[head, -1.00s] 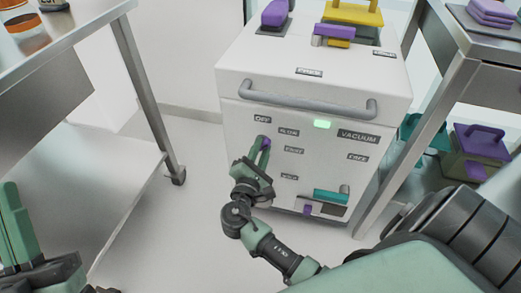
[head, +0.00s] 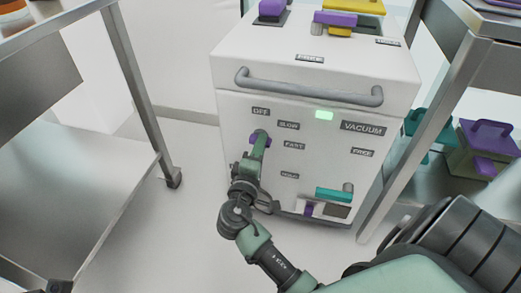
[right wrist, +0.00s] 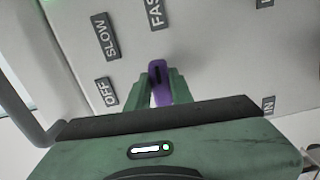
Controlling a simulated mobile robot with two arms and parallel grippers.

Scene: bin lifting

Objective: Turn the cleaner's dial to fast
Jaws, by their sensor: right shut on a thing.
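The cleaner (head: 310,75) is a white box with a grey handle bar. Its purple dial (head: 253,137) is on the upper left of the front face, near the OFF, SLOW and FAST labels. My right gripper (head: 260,147) is shut on the dial. In the right wrist view the green fingers lie on either side of the dial (right wrist: 160,80). A dark mark on it points up, roughly toward the FAST label (right wrist: 155,12); the fingers hide its lower part. The SLOW label (right wrist: 104,36) and OFF label (right wrist: 106,92) are left of it. My left gripper is out of view.
A green light (head: 323,115) glows below the handle bar (head: 310,90). A teal handle (head: 334,194) is low on the front. A metal table (head: 90,165) stands at left. Floor is clear between.

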